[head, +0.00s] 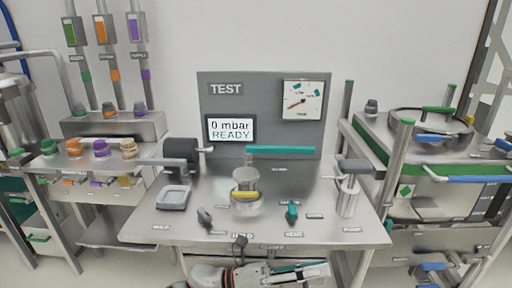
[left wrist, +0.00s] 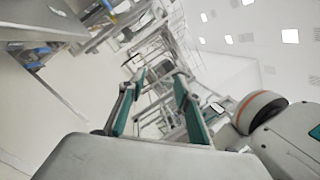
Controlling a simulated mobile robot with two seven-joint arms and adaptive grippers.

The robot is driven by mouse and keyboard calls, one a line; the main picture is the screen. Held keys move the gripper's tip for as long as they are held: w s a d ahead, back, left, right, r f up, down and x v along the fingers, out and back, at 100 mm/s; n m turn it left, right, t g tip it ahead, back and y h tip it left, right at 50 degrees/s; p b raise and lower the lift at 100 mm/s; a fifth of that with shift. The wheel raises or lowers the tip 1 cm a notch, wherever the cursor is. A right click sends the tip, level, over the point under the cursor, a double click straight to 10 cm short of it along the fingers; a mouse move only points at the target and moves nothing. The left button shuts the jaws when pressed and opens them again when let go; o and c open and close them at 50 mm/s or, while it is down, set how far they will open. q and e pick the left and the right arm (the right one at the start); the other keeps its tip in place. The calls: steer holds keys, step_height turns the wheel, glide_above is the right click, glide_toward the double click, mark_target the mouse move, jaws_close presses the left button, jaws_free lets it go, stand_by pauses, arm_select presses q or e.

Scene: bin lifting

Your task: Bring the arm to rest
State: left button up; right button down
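My left arm (head: 222,274) lies low at the bottom edge of the head view, in front of the test table. Its gripper (head: 300,269) points right, with a teal finger pad showing. In the left wrist view the two teal-padded fingers of the left gripper (left wrist: 158,100) stand apart with nothing held between them. They point toward distant metal frames and a white wall. My right gripper is not seen in either view.
The steel test table (head: 270,232) carries a glass vessel (head: 246,181), levers and a grey dish (head: 173,197). A panel (head: 222,96) reads "0 mbar READY". A shelf (head: 100,195) stands left and a green-edged cart (head: 425,165) right. Floor shows at lower left.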

arm_select(q)
steer(key=w+a+f+n+t+y, duration=0.2)
steer(key=a+f+n+t+y, duration=0.35)
steer(key=n, duration=0.75)
steer(key=w+a+f+n+t+y, duration=0.25)
steer(key=a+f+n+t, duration=0.35)
steer(key=a+n+t, duration=0.5)
steer(key=s+a+f+n+g+y, duration=0.5)
steer(key=s+a+f+n+y, duration=0.4)
steer(key=s+a+f+n, duration=0.7)
step_height(320, 180, down, 3)
steer(key=shift+a+f+n+g+y, duration=0.1)
steer(key=shift+a+n+g+y, duration=0.1)
steer(key=shift+n+g+y, duration=0.15)
steer(key=shift+c, duration=0.8)
steer(key=shift+w+d, duration=0.15)
